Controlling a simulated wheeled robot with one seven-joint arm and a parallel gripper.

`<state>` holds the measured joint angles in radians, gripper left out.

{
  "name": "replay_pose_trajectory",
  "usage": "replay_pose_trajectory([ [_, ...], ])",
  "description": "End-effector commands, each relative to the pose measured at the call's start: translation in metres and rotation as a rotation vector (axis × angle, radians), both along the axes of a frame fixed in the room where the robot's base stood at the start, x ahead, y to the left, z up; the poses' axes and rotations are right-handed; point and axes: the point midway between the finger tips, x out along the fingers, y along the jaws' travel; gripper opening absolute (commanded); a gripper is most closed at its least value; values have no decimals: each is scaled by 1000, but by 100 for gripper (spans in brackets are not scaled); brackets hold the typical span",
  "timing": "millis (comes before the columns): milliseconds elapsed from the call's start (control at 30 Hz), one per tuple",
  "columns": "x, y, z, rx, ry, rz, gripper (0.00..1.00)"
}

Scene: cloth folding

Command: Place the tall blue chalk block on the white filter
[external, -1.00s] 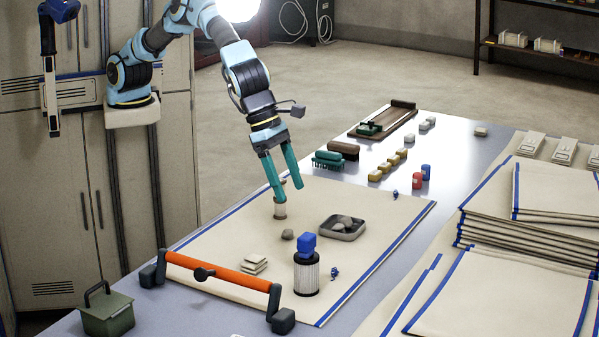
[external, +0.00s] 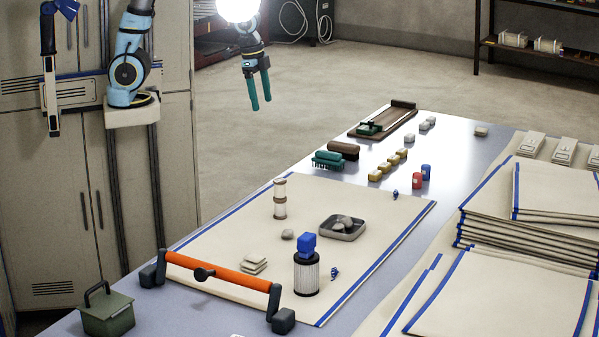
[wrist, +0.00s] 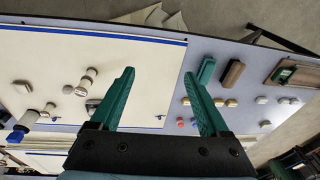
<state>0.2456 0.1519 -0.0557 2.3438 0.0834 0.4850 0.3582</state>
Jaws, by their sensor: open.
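The blue chalk block (external: 307,245) rests on top of the white filter (external: 306,276), a pleated cylinder with dark ends, near the front of the cream mat (external: 225,235). In the wrist view the block (wrist: 15,137) and the filter (wrist: 30,118) show at the far left. My gripper (external: 261,104) has two green fingers, spread open with nothing between them. It hangs in the air beyond the table's far left edge in the external view, well away from the block and the filter. In the wrist view the fingers (wrist: 159,73) stand wide apart.
A stacked pale spool (external: 280,197) stands upright on the mat. Grey tray (external: 343,235) with stones, a loose stone (external: 288,234) and flat pale pads (external: 254,263) lie nearby. An orange-barred frame (external: 217,272) crosses the front edge. Layered cream sheets (external: 510,250) fill the right.

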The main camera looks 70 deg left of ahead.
Motion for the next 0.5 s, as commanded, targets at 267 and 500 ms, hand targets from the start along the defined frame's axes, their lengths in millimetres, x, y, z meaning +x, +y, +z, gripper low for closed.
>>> replay_pose_trajectory([
  [267, -65, 71, -11, -91, 35, 602, 79],
  [500, -68, 73, -11, -94, 37, 627, 79],
])
